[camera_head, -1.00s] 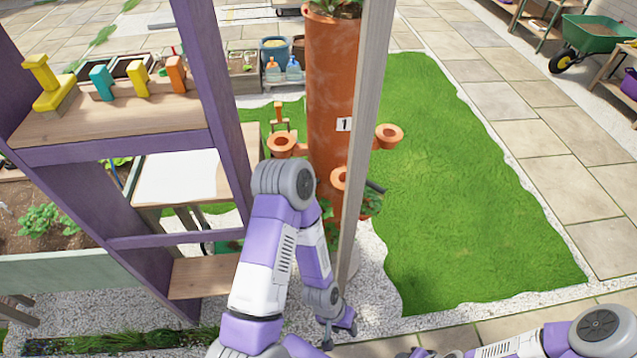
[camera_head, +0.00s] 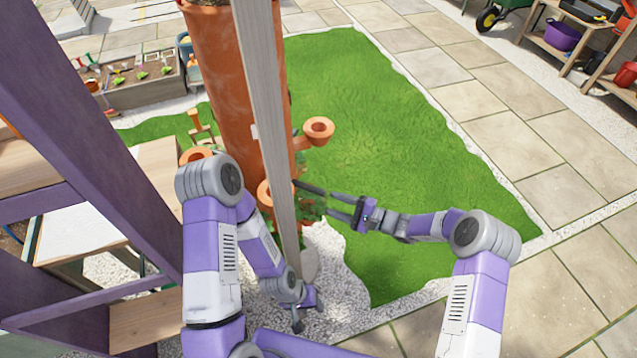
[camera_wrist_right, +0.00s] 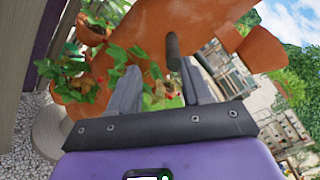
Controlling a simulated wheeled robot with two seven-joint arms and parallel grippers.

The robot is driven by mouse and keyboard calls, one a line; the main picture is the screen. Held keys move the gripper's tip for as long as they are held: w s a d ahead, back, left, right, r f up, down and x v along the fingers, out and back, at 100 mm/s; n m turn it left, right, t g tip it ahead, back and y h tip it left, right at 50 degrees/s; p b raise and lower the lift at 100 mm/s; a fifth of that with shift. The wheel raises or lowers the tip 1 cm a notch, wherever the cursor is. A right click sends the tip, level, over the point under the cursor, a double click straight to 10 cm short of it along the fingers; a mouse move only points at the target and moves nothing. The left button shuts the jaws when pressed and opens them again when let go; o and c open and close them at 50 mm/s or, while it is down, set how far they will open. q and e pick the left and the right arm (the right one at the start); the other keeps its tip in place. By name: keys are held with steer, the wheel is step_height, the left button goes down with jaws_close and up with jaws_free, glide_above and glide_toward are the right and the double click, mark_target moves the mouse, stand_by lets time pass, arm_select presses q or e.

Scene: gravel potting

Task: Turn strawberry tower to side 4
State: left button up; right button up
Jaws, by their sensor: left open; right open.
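The strawberry tower (camera_head: 212,80) is a tall terracotta column with cup-shaped side pockets (camera_head: 318,130), standing left of centre in the head view, partly behind a wooden post (camera_head: 262,90). Its side number is hidden there. My right gripper (camera_head: 330,203) is open beside the tower's lower part. A dark rod (camera_wrist_right: 172,50) shows between and just beyond its fingers (camera_wrist_right: 157,75) in the right wrist view; I cannot tell whether they touch it. Strawberry leaves (camera_wrist_right: 120,55) are close to the fingers. My left gripper (camera_head: 298,318) is open and low, near the post's foot, away from the tower.
A purple wooden frame with shelves (camera_head: 95,130) stands close on the left. Green lawn (camera_head: 390,160) lies open to the right of the tower, with paving (camera_head: 480,110) beyond. A planter box (camera_head: 145,90) is at the back left.

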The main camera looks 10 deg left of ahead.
mark_target(318, 192)
steer(key=shift+w+r, duration=0.5)
steer(key=shift+w, duration=0.05)
steer(key=a, duration=0.2)
steer(key=w+a+b, duration=0.1)
steer(key=a, duration=0.3)
steer(key=shift+w+a+f, duration=0.1)
steer(key=shift+w+a, duration=0.1)
steer(key=shift+w, duration=0.05)
steer(key=shift+w+a+b, duration=0.1)
steer(key=shift+a+b, duration=0.2)
steer(key=shift+a, duration=0.2)
jaws_close()
